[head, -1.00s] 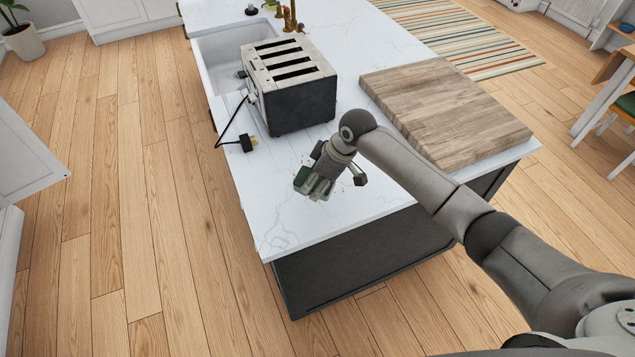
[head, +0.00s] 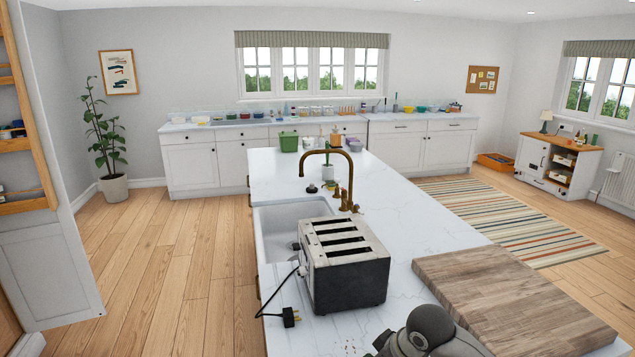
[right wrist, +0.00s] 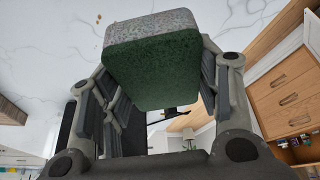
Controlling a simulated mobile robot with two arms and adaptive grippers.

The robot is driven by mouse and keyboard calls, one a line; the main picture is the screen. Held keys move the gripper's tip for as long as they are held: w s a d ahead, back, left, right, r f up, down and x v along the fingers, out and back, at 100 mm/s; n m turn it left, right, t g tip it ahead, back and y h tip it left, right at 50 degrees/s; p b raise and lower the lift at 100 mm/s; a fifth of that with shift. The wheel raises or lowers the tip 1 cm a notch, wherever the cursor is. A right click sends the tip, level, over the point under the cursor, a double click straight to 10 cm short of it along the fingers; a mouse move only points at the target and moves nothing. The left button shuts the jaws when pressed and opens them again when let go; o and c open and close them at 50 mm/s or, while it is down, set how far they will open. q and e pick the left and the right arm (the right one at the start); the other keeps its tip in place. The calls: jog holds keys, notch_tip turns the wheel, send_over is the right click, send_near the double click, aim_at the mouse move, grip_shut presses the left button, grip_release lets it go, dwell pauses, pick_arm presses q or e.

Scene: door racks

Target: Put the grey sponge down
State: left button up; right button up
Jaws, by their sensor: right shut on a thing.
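The grey sponge (right wrist: 150,30) has a green scouring face and is held between the fingers of my right gripper (right wrist: 158,78) in the right wrist view. The white marble worktop (right wrist: 45,45) shows behind it; I cannot tell how large the gap is, if any. In the head view only my right wrist shows at the bottom edge, over the worktop (head: 405,215); the sponge cannot be made out there. My left gripper is in no view.
A toaster (head: 345,265) stands on the worktop beside the sink (head: 275,230), its plug and cord at its left. A wooden board (head: 510,295) lies at the right. A brass tap (head: 328,172) and a green container (head: 289,142) stand farther back.

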jog(key=s+d+r+m+h+b, duration=0.2)
jog(key=s+d+m+h+b, duration=0.1)
jog(key=s+d+m+b, duration=0.3)
jog(key=shift+s+d+m+t+b, duration=0.4)
jog(key=shift+s+m+b, duration=0.65)
jog(key=shift+s, duration=0.95)
